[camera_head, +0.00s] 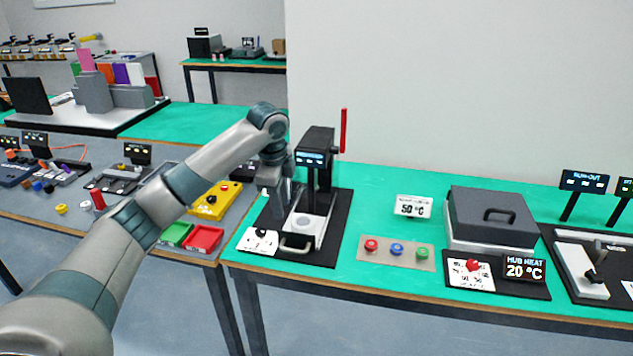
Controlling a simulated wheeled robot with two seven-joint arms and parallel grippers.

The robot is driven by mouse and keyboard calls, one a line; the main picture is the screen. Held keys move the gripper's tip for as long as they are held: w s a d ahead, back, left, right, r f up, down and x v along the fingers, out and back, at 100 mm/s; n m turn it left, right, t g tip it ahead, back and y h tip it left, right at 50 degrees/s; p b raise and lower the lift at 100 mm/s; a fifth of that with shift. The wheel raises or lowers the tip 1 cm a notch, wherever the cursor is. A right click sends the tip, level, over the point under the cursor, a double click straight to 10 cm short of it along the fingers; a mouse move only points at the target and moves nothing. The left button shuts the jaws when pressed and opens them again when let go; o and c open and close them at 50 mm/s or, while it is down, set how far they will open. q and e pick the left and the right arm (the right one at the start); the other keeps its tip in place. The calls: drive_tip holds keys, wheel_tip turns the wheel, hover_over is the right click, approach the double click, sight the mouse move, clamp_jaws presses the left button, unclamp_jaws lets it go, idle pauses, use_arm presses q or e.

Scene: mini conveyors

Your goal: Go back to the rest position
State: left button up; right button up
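My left arm reaches in from the lower left, and its wrist bends down at the left side of a black press-like station. My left gripper (281,190) points down there, close beside or in front of the station (317,150) with its red lever (344,130). Its fingertips blend into the dark parts behind them, so I cannot tell whether they are open or whether they touch the station. I see nothing clearly held. My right gripper is not in view.
The green-topped table (365,185) carries a plate with red, blue and green buttons (397,252), a grey lidded box (491,217) and a "HUB HEAT" display (523,268). Green and red trays (203,238) and a yellow box (215,200) lie near my forearm at left.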

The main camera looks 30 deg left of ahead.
use_arm(q)
drive_tip(key=s+d+f+n+h, duration=0.1)
drive_tip(key=s+d+f+n, duration=0.1)
drive_tip(key=s+d+f, duration=0.75)
drive_tip(key=s+d+f+n+h, duration=0.1)
drive_tip(key=s+d+f, duration=0.5)
drive_tip(key=d+f, duration=0.6)
drive_tip(key=s+d+f+n+t, duration=0.1)
drive_tip(key=s+f+n, duration=0.4)
drive_tip(key=s, duration=0.8)
drive_tip(key=s+a+n+y, duration=0.1)
drive_tip(key=s+a+n, duration=0.15)
drive_tip(key=s, duration=0.45)
drive_tip(key=s+a+n, duration=0.1)
drive_tip(key=s+n, duration=0.2)
drive_tip(key=s, duration=0.4)
wheel_tip(320, 180, down, 30)
drive_tip(key=s+f+b, duration=0.1)
drive_tip(key=s+a+f+g+b, duration=0.1)
drive_tip(key=s+a+f+g, duration=0.1)
drive_tip(key=s+f, duration=1.5)
drive_tip(key=shift+s+a+f+m+y, duration=0.2)
drive_tip(key=shift+s+a+m+y, duration=0.1)
drive_tip(key=shift+s+m, duration=0.15)
